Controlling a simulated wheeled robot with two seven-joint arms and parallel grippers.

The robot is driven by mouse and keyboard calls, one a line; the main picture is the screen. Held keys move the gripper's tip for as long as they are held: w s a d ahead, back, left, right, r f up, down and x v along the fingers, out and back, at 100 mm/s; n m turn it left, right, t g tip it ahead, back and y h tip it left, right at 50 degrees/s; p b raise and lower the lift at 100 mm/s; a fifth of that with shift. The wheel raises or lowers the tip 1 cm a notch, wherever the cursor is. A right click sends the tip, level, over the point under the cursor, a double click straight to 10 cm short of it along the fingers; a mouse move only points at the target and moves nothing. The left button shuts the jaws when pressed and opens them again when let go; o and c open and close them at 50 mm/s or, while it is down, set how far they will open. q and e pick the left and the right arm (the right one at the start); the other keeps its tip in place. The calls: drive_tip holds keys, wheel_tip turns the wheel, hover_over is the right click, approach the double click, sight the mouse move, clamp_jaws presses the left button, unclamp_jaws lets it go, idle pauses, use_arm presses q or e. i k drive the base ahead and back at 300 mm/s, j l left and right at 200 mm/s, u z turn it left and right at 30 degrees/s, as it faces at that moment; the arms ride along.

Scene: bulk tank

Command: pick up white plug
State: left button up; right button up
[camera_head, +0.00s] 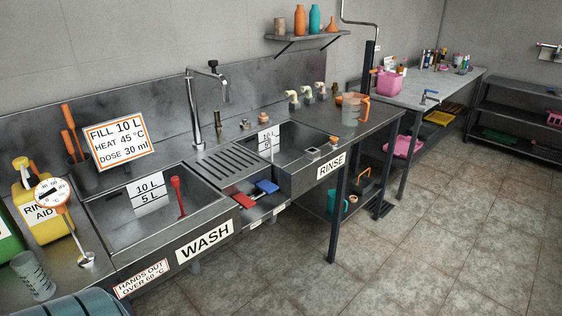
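I cannot make out a white plug with certainty. A thin pale upright piece (272,152) shows at the left end of the rinse sink (310,135), beside its level label, and is too small to identify. A small pale square piece (312,152) sits on that sink's front rim. A red upright piece with a knob (177,190) stands in the wash sink (140,222). Neither of my grippers is in view.
A tall tap (196,110) rises behind the sinks. A ribbed drainer (226,164) lies between them, above an open shelf with red (244,200) and blue (267,187) items. A clear jug (351,108) stands at the counter's right. Floor to the right is clear.

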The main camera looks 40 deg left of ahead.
sight(272, 139)
drive_tip(key=i+u, duration=0.4)
drive_tip(key=i+l+u, duration=0.25)
drive_tip(key=i+u, duration=0.2)
drive_tip(key=i+l+u, duration=0.8)
drive_tip(key=k, duration=0.1)
